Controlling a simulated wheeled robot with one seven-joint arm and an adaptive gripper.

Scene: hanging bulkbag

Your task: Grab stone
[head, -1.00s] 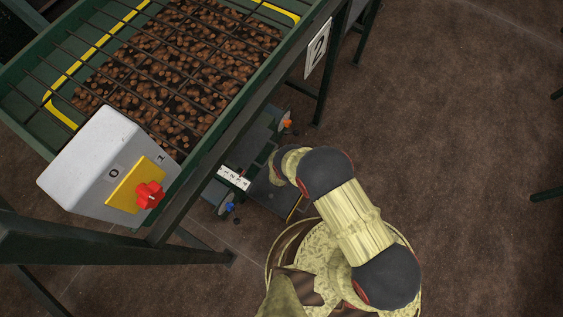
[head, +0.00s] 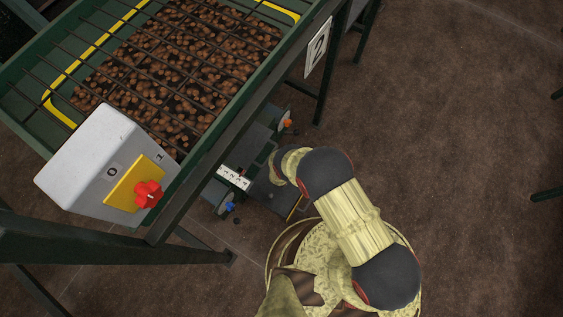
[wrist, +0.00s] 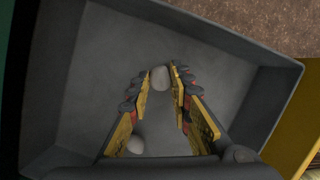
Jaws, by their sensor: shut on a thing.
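In the wrist view, my gripper (wrist: 159,80) reaches into a grey bin (wrist: 98,60) with yellow and dark fingers. A pale grey stone (wrist: 160,77) sits between the fingertips, and the fingers are shut on it. A second pale stone (wrist: 136,144) shows nearer the camera, beside the left finger; whether the finger touches it I cannot tell. In the head view, my arm reaches down beside the green hopper frame, and the gripper and stones are hidden.
The bin's walls (wrist: 280,95) rise close around the fingers. In the head view, a green hopper (head: 215,118) full of brown lumps under a grid stands at upper left, with a white control box (head: 85,165) with a red knob (head: 148,194). Brown floor (head: 450,150) is open at right.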

